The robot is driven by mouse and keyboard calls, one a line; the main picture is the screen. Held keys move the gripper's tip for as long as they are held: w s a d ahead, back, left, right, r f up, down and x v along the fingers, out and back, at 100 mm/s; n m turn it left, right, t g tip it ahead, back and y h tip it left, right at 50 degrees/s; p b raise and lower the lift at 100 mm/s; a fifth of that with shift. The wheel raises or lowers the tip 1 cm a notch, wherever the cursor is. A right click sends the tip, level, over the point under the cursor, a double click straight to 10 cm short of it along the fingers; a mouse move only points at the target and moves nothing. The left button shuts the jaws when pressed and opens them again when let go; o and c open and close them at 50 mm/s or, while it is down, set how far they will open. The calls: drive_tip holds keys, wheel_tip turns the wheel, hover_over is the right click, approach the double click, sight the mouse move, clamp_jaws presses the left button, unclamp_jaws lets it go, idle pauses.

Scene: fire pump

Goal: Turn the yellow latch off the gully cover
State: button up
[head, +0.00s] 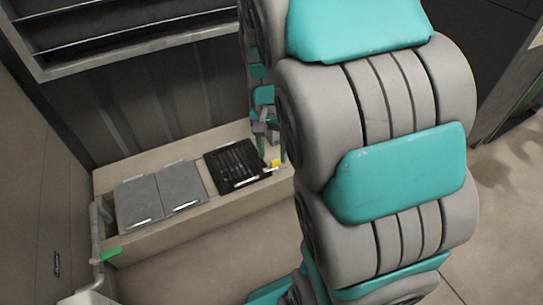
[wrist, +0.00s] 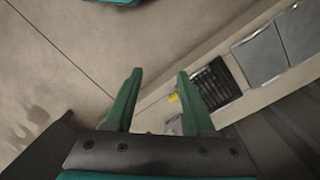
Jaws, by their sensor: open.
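The yellow latch (head: 275,163) is a small block at the right edge of the dark slotted gully cover (head: 238,165), on the beige ledge. In the wrist view the yellow latch (wrist: 173,98) lies just left of the gully cover (wrist: 213,84). My gripper (head: 270,140) is small and partly hidden behind my arm in the head view, near the latch. In the wrist view my gripper (wrist: 160,75) has its two green fingers apart with nothing between the tips. The latch shows just left of the right finger, beyond it; I cannot tell the exact distance.
Two grey cover plates (head: 160,193) lie on the beige ledge (head: 120,177), left of the gully cover. A pipe with a green handle (head: 111,254) stands at the ledge's left end. A dark ribbed wall (head: 150,100) rises behind. Bare floor (head: 200,255) lies in front.

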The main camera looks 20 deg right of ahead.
drive_tip(key=w+d+f+m+b, duration=0.35)
drive_tip(key=w+d+f, duration=0.25)
drive_tip(key=w+f, duration=0.45)
drive_tip(key=m+t+b, duration=0.1)
drive_tip(key=m+b, duration=0.1)
drive_tip(key=m, duration=0.3)
hover_over(276, 161)
wheel_tip(276, 161, down, 13)
drive_tip(key=shift+r, duration=0.2)
drive_tip(key=shift+f, duration=3.9)
drive_tip(key=shift+c, duration=0.3)
clamp_jaws()
